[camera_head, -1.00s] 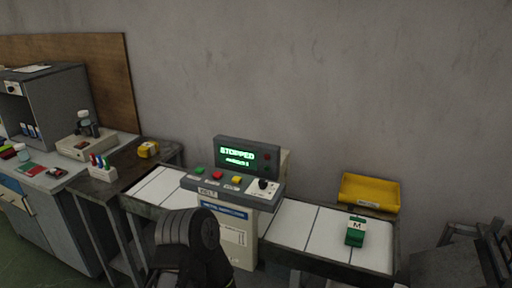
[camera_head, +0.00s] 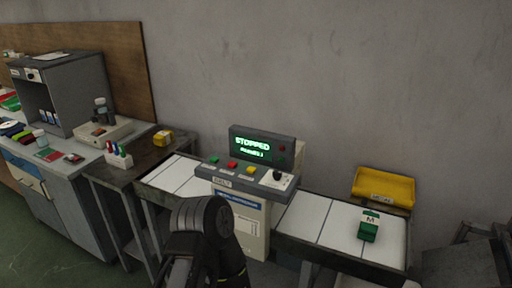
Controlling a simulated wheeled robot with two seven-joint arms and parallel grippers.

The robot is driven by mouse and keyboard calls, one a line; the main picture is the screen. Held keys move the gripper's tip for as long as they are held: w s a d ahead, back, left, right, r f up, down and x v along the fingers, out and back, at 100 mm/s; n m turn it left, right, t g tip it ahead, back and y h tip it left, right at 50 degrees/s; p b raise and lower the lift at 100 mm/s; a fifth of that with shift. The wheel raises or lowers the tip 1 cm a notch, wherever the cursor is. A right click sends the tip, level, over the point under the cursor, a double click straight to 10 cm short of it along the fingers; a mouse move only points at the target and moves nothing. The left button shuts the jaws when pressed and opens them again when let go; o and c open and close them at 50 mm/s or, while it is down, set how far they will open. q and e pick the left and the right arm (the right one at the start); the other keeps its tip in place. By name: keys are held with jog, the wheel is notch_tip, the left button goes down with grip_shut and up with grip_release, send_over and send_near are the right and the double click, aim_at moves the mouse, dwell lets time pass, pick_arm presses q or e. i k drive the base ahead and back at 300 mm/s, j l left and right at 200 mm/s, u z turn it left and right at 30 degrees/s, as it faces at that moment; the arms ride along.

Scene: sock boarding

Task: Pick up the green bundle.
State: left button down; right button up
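The green bundle (camera_head: 368,231) lies on the white belt (camera_head: 339,233) right of the control console. It is a small green block with a white band marked "M". A dark arm link of mine shows at the bottom centre, in front of the console. Neither of my grippers shows in the view.
The console (camera_head: 246,170) has several coloured buttons and a screen reading "STOPPED". A yellow bin (camera_head: 384,188) sits behind the bundle. A dark side table (camera_head: 135,165) with a pen holder and a grey cabinet (camera_head: 75,93) stand left. The belt around the bundle is clear.

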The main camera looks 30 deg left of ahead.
aim_at(368, 227)
jog(key=i+z, duration=0.2)
jog(key=z, duration=0.25)
jog(key=i+z, duration=0.25)
jog(key=z, duration=0.2)
